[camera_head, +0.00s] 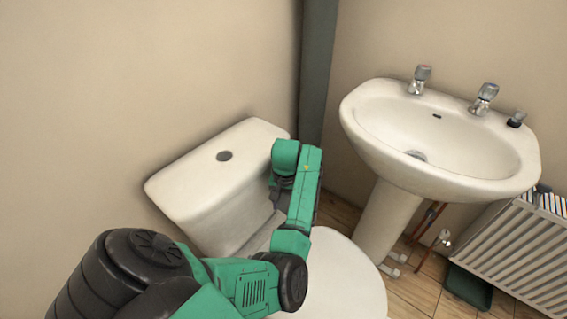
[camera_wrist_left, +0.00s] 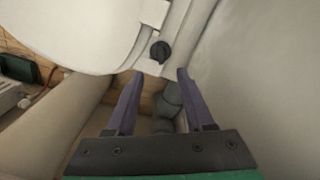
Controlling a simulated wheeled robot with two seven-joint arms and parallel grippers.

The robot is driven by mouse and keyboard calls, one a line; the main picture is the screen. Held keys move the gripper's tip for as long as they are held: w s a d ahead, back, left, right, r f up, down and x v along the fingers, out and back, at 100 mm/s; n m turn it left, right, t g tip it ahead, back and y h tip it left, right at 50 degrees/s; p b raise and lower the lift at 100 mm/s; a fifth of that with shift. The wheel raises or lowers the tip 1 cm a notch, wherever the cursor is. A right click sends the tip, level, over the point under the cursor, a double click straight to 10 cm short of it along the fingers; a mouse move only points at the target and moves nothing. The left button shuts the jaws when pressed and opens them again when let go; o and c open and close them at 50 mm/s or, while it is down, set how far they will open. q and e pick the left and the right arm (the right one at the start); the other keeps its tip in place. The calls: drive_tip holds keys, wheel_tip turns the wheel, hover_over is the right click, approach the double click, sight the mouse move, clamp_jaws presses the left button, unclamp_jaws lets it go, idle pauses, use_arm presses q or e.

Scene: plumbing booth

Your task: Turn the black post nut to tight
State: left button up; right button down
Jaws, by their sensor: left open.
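The black post nut (camera_wrist_left: 161,51) shows in the left wrist view as a small dark round knob against the white toilet (camera_wrist_left: 75,35), near its hinge end. My left gripper (camera_wrist_left: 160,73) is open and empty, its two purple-grey fingers pointing at the nut. The nut lies just beyond the fingertips, roughly centred between them, and I see no contact. In the head view the toilet's lid (camera_head: 345,275) and cistern (camera_head: 225,175) show. The nut and my left fingers are hidden there behind my green left arm. My right gripper is in neither view.
A white basin (camera_head: 430,140) on a pedestal stands right of the toilet, with a radiator (camera_head: 520,255) and a dark green box (camera_head: 468,288) beyond. A dark vertical pipe (camera_head: 318,75) runs behind the cistern. A grey pipe (camera_wrist_left: 168,100) shows between my fingers.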

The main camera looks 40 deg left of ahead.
use_arm(q)
drive_tip(key=f, duration=0.2)
drive_tip(key=f+b, duration=0.1)
drive_tip(key=f, duration=0.3)
drive_tip(key=shift+s+d+f+b, duration=0.1)
drive_tip(key=shift+s+d+b, duration=0.05)
drive_tip(key=shift+s+b, duration=0.25)
wheel_tip(320, 180, down, 7)
drive_tip(key=shift+w+b, duration=0.1)
drive_tip(key=shift+b, duration=1)
drive_tip(key=shift+f, duration=0.25)
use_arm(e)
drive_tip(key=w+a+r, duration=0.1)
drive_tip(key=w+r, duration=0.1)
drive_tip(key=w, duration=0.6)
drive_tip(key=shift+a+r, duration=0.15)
use_arm(q)
drive_tip(key=shift+c, duration=0.3)
drive_tip(key=shift+r, duration=0.15)
clamp_jaws()
